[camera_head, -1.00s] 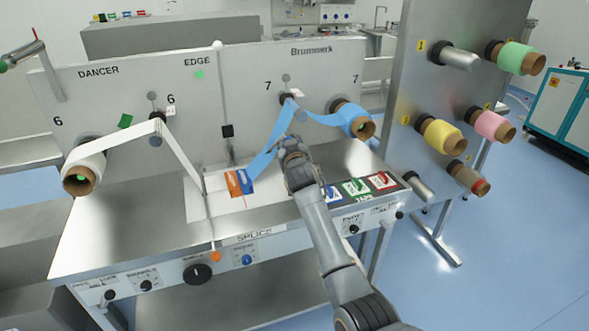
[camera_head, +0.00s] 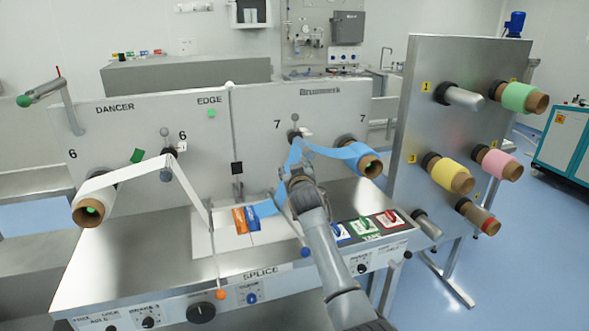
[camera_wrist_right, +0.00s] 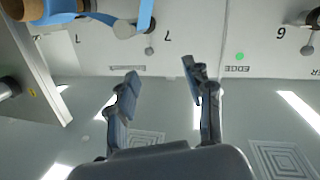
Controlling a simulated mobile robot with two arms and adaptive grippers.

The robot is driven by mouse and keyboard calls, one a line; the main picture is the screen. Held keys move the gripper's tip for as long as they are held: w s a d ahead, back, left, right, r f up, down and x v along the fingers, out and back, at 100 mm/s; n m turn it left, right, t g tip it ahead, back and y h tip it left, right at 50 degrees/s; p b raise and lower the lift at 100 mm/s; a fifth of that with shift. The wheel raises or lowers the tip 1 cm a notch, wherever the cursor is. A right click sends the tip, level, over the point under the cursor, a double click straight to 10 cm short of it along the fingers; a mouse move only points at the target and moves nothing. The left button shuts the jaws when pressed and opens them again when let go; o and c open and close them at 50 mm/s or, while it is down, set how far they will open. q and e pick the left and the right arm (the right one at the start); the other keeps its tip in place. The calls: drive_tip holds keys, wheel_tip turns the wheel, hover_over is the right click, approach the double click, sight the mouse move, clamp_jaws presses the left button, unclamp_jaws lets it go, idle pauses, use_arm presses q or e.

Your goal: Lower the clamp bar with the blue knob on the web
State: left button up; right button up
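The blue knob (camera_head: 305,252) shows at the front edge of the splice table, just left of my right arm. The clamp bar it belongs to is mostly hidden behind that arm, so I cannot tell its angle. The blue web (camera_head: 333,153) runs from its roll over a roller and down to the table, its end lying at a blue and an orange strip (camera_head: 240,221). My right gripper (camera_head: 296,178) is in front of the blue web above the table. In the right wrist view its two fingers (camera_wrist_right: 162,82) are apart with nothing between them. My left gripper is out of view.
A similar bar with an orange knob (camera_head: 220,294) lies at the white web (camera_head: 130,177) on the left. Red, green and blue labelled pads (camera_head: 364,227) lie right of my arm. A panel with coloured rolls (camera_head: 448,174) stands at the right. The table's left part (camera_head: 130,265) is clear.

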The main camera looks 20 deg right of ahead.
drive_tip(key=shift+w+f, duration=0.1)
drive_tip(key=shift+f, duration=0.1)
drive_tip(key=s+a+r, duration=0.1)
drive_tip(key=s+a, duration=0.1)
drive_tip(key=s, duration=1)
drive_tip(key=shift+r, duration=0.35)
drive_tip(key=shift+f, duration=0.1)
